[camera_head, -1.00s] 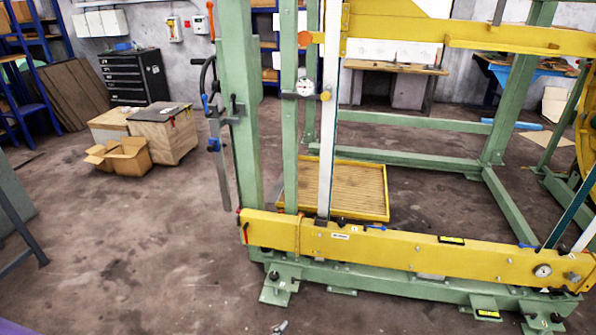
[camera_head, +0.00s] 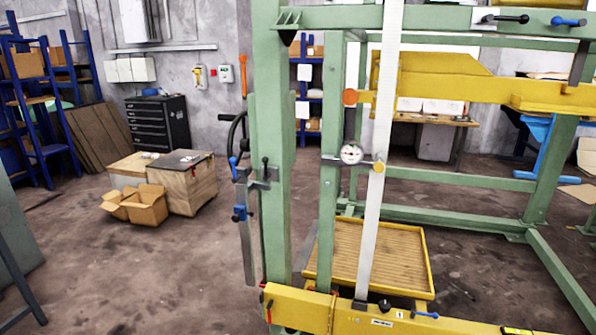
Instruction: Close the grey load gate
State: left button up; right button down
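The machine has a green upright post (camera_head: 270,180) at the left of its frame. A narrow grey plate (camera_head: 247,250) hangs along the post's left side, below a bracket with blue knobs (camera_head: 239,212). It may be the grey load gate, but I cannot tell for sure, nor whether it is open. Neither of my grippers is in view.
A yellow beam (camera_head: 295,303) crosses low in front, with a yellow-rimmed slatted tray (camera_head: 424,262) behind it. A pale upright strip (camera_head: 378,200) and a dial gauge (camera_head: 351,154) stand right of the post. A cardboard box (camera_head: 147,205) and wooden crate (camera_head: 196,190) lie left; floor between is clear.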

aim_at(300, 266)
jog(key=i+j+u, duration=0.25)
jog(key=u, duration=0.2)
jog(key=i+j+u, duration=0.1)
jog(key=i+u, duration=0.75)
jog(key=i+j+u, duration=0.15)
jog(key=i, duration=1.45)
jog(key=i+z, duration=0.4)
jog(key=i, duration=0.35)
jog(key=i+j+z, duration=0.2)
jog(key=i+z, duration=0.2)
jog(key=i, duration=0.3)
jog(key=i+z, duration=0.2)
jog(key=z, duration=0.2)
jog(key=i+z, duration=0.2)
jog(key=z, duration=0.2)
jog(key=i+j+z, duration=0.15)
jog(key=z, duration=0.2)
jog(key=i+j+z, duration=0.15)
jog(key=z, duration=0.25)
